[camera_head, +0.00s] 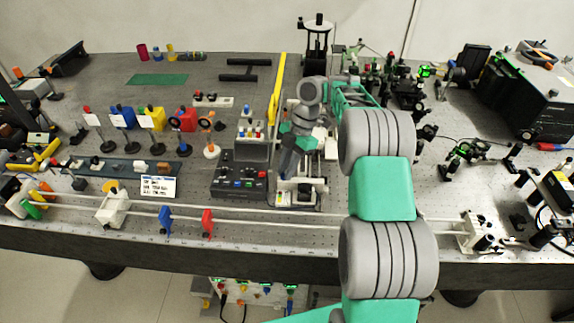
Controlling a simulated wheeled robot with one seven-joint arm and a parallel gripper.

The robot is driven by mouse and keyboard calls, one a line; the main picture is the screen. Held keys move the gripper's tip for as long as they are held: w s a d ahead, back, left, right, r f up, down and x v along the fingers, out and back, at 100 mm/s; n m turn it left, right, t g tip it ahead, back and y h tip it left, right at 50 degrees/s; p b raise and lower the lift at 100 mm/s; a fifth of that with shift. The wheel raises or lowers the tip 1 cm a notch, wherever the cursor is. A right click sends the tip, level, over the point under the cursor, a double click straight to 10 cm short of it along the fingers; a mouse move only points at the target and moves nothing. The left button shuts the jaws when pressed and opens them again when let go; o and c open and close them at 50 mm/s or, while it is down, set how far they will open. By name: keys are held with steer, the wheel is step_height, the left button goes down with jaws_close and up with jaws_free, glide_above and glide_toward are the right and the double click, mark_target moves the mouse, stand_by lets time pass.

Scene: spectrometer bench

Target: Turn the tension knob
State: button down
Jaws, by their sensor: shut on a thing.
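My gripper (287,178) points down at a small device with a pale base plate (298,203), near the front middle of the bench. Its fingers are shut on a small part of this device, most likely the tension knob. The knob itself is hidden by the fingers and too small to make out. The dark upright part of the device (318,187) stands just to the right of the fingertips.
A dark control box (239,184) with coloured buttons sits close on the left. A yellow bar (277,88) stands behind. A long white rail (335,225) with blue and red clips runs along the front. Optics (470,152) crowd the right side.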

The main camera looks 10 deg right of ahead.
steer(key=shift+n+g+p, duration=0.3)
steer(key=shift+n+p, duration=0.2)
steer(key=shift+n, duration=0.4)
steer(key=shift+w, duration=0.1)
steer(key=c, duration=1.3)
jaws_free()
steer(key=shift+r, duration=0.15)
steer(key=r, duration=0.1)
steer(key=r+p, duration=0.1)
steer(key=r, duration=0.1)
steer(key=shift+s+r, duration=0.2)
steer(key=shift+r, duration=0.1)
steer(key=s+r, duration=0.3)
steer(key=s, duration=0.1)
steer(key=s+r+b, duration=0.1)
steer(key=s+r, duration=0.2)
steer(key=s, duration=0.2)
steer(key=s+r+b, duration=0.1)
steer(key=s+r, duration=0.2)
steer(key=s, duration=0.1)
steer(key=shift+s, duration=0.35)
